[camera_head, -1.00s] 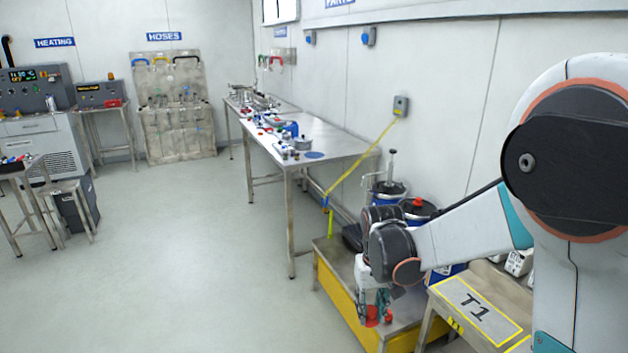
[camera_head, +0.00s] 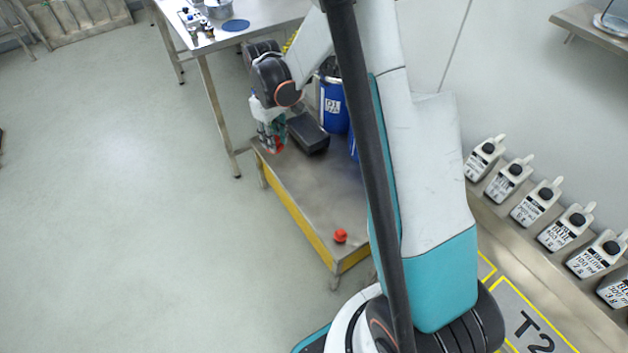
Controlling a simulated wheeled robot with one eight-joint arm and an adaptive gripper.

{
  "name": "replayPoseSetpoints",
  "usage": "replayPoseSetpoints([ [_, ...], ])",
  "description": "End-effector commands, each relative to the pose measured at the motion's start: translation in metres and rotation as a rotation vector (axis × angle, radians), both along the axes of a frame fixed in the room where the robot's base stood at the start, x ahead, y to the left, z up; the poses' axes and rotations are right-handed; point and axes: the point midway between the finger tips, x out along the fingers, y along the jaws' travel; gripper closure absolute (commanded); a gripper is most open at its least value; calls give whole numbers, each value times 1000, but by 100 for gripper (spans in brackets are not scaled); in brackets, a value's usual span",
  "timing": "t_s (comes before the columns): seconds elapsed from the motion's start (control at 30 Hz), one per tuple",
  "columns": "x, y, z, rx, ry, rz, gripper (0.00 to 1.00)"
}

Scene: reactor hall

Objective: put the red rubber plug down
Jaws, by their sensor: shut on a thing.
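My gripper (camera_head: 271,138) is at the upper left of the head view, pointing down over the far left edge of a low steel bench (camera_head: 310,185). It is shut on a small red thing, the red rubber plug (camera_head: 278,146), mostly hidden by the fingers. I cannot tell whether the plug touches the bench top. A second small red object (camera_head: 340,236) stands on the bench's near end, clear of my gripper.
A dark box (camera_head: 308,133) lies on the bench just right of my gripper. A blue drum (camera_head: 333,105) stands behind it. The bench's middle is bare. White jugs (camera_head: 537,202) line a shelf at right. A taller table (camera_head: 262,20) stands beyond.

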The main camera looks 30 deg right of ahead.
Motion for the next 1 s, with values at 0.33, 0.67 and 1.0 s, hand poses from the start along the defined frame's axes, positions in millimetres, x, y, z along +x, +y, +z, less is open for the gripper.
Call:
replayPoseSetpoints([
  [0.33,53,-81,-131,1,-1,514,97],
  [0.67,64,-136,-228,1,-3,889,97],
  [1.0,64,-146,-282,0,-2,965,97],
])
